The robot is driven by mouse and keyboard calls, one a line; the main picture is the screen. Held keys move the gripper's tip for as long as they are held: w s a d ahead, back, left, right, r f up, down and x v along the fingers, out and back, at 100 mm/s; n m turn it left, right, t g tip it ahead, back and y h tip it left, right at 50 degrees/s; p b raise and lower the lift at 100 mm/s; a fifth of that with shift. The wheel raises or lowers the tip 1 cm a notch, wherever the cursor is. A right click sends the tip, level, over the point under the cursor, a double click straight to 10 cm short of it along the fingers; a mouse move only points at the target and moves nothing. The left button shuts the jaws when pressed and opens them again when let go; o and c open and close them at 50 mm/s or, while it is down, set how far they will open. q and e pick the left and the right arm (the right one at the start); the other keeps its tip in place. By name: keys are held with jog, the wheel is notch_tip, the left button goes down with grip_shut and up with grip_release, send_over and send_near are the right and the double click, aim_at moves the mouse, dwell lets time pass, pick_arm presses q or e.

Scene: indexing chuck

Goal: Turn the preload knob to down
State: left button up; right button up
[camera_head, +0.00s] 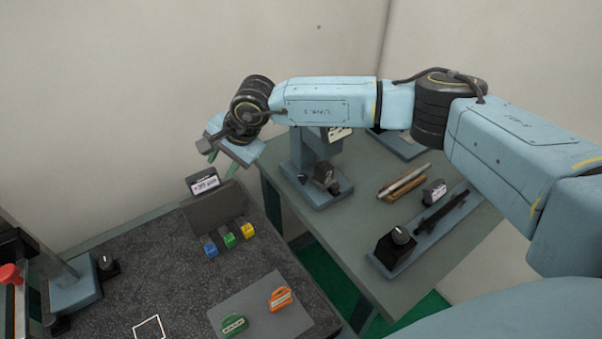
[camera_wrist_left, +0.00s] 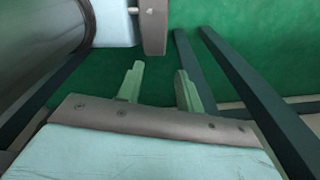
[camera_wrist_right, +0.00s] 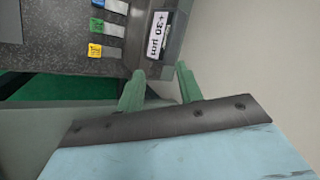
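Three dark knobs show in the head view: a knob on a black block (camera_head: 398,238) on the right table, a knob on the blue-grey fixture (camera_head: 324,175), and a knob on the left stand (camera_head: 105,263). I cannot tell which is the preload knob; no readable marking shows its setting. My right gripper (camera_head: 221,163) is open and empty, raised near the back wall above the sign; its parted fingers also show in the right wrist view (camera_wrist_right: 160,74). My left gripper (camera_wrist_left: 160,74) is open and empty over green floor; it is outside the head view.
A sign (camera_head: 203,185) stands behind blue, green and yellow tags (camera_head: 230,240) on the dark left bench. Green and orange pieces (camera_head: 281,298) lie on a grey plate. Rods (camera_head: 405,182) lie on the right table (camera_head: 372,270). A gap separates the benches. My right arm spans above the table.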

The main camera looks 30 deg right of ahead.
aim_at(303, 177)
jog(key=s+d+f+g+h, duration=0.1)
jog(key=s+d+h, duration=0.2)
jog(key=d+h, duration=0.9)
jog(key=w+d+f+y, duration=0.1)
jog(key=d+f, duration=0.1)
jog(key=f, duration=0.2)
jog(key=w+d+f+y, duration=0.1)
jog(key=d+f, duration=0.2)
jog(key=f, duration=0.1)
jog(key=w+d+f+y, duration=0.1)
jog(key=d+f+y, duration=0.1)
jog(key=f, duration=0.2)
jog(key=shift+w+d+f, duration=0.15)
jog(key=shift+w+f, duration=0.05)
jog(key=c, duration=0.7)
